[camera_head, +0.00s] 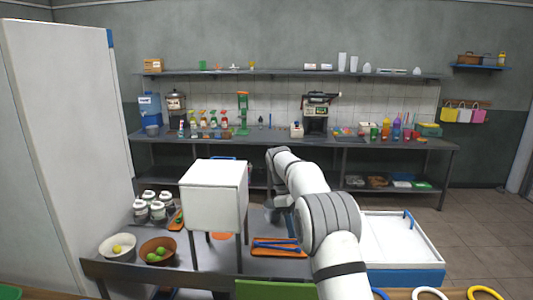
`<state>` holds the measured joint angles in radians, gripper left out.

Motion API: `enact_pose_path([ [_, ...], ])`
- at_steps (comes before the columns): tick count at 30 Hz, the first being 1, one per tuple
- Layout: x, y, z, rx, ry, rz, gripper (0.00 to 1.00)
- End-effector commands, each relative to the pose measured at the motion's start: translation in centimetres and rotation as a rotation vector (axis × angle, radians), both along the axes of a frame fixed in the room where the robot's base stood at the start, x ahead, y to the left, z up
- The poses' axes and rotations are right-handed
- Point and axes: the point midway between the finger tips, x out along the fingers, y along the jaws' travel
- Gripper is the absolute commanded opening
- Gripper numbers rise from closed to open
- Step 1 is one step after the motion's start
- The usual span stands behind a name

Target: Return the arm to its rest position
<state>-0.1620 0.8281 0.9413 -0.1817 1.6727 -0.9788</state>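My arm reaches up from the bottom of the view, right of centre. It bends at a far joint and comes back down beside a white box on dark legs (214,195). My gripper (273,212) is small, grey and partly hidden behind my own arm links, just right of the box. I cannot make out its fingers or see anything held. It appears to be above the dark table (205,262), behind an orange tray (292,252) with blue tools.
White jars, a bowl with a lemon (117,247) and a brown bowl of limes (158,251) stand left. A white cabinet (55,150) blocks the far left. A blue-white chest (410,262) stands right. A long counter (250,142) lines the back wall. Floor is open at right.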

Motion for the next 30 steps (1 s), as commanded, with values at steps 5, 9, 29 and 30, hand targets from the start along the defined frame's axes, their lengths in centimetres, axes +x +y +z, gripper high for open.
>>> enact_pose_path([
  [5, -4.0, -1.6, 3.9, 0.011, -0.111, -0.143, 0.38],
  [9, -7.7, -2.7, 6.0, 0.024, -0.192, -0.261, 0.38],
  [29, -30.2, -6.1, 5.3, 0.146, -0.528, -0.858, 0.38],
  [30, -31.5, -6.2, 4.7, 0.156, -0.545, -0.896, 0.38],
])
